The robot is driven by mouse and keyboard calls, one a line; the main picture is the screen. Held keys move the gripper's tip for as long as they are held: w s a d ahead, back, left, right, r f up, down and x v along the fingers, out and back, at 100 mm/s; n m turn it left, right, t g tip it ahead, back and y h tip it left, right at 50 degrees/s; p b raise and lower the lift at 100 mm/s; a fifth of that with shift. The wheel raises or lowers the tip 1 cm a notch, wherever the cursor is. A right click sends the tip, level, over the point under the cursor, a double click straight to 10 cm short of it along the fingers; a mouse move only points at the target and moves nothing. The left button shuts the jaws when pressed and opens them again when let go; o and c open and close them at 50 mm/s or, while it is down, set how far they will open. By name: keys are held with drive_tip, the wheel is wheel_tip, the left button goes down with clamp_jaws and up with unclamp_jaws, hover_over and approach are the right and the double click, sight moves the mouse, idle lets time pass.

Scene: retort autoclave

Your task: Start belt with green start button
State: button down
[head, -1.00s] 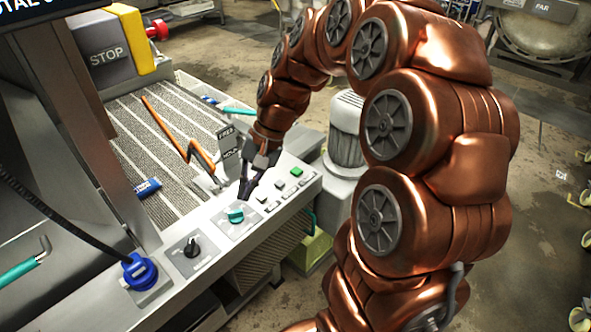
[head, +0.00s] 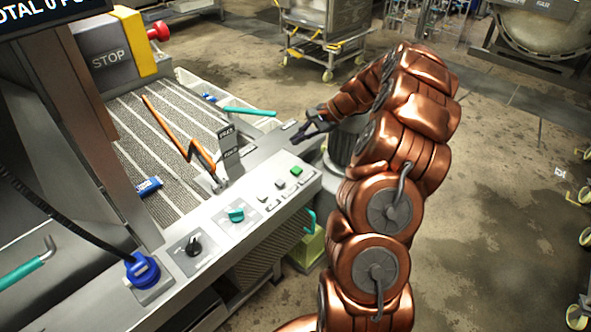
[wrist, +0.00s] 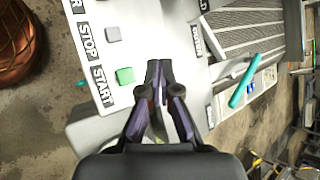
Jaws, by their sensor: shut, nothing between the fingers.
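The green start button (head: 296,170) is a small square key at the right end of the control panel's row of buttons. In the wrist view the green button (wrist: 125,76) lies left of my fingertips, beside a label reading START. My gripper (head: 305,133) is shut and empty, beyond the panel's far right corner and apart from the button. In the wrist view my gripper (wrist: 158,68) points over the panel's pale surface. The belt (head: 150,125) is a grey striped surface behind the panel.
A grey button (head: 280,183), a teal knob (head: 236,214) and a black knob (head: 193,246) share the panel. An orange bent bar (head: 175,130) and a blue item (head: 149,187) lie over the belt. A red emergency knob (head: 158,30) is at the back.

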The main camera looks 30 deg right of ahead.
sight(298, 170)
idle(0.3)
drive_tip(key=shift+f+b, duration=2.05)
drive_tip(key=shift+f, duration=2.35)
drive_tip(key=shift+f, duration=0.15)
drive_tip(key=shift+f, duration=0.3)
